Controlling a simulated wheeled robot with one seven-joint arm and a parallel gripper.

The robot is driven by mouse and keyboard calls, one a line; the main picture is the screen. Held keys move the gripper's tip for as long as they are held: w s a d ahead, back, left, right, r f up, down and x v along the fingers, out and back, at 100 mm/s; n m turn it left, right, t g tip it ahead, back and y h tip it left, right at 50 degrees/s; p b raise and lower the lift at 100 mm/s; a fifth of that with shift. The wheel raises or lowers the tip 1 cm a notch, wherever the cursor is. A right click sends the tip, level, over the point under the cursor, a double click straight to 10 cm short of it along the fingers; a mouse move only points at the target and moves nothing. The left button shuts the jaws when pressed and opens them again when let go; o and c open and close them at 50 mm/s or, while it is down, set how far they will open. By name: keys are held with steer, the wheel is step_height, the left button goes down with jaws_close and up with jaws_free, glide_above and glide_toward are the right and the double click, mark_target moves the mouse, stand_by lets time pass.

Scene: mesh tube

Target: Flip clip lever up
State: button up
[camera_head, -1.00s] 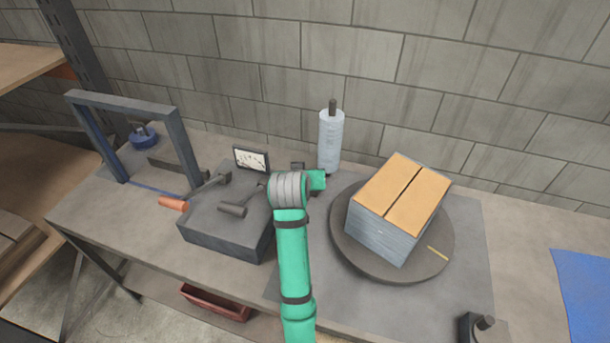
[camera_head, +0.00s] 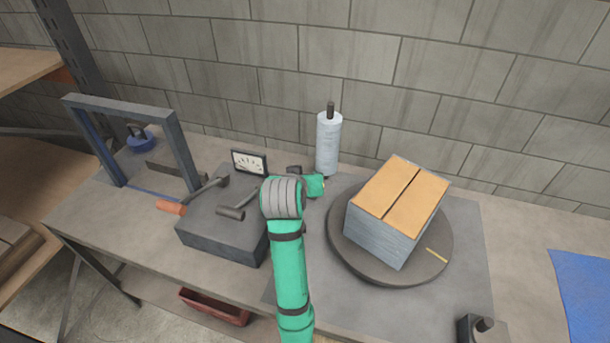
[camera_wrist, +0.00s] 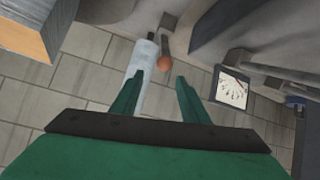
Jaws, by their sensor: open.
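In the wrist view, the two green fingers of my gripper (camera_wrist: 158,88) are spread apart with nothing held between them. An orange-brown ball knob (camera_wrist: 163,63) shows just beyond the fingertips, near the gap between them. A dark bar lies behind the knob; this looks like the clip lever, but its angle is hard to tell. The pale wrapped roll (camera_wrist: 146,62) stands right beside the knob in that view. In the head view, the roll (camera_head: 328,145) stands behind my wrist, and my arm hides the knob and fingertips.
A wrapped box (camera_head: 397,235) sits on a round turntable (camera_head: 350,252) to the right. To the left are a dark block (camera_head: 213,243) with levers, a gauge (camera_head: 250,162) and a grey frame (camera_head: 128,106). A block wall stands behind.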

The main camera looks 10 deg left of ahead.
steer(key=v, duration=0.6)
steer(key=shift+w, duration=0.1)
stand_by(0.4)
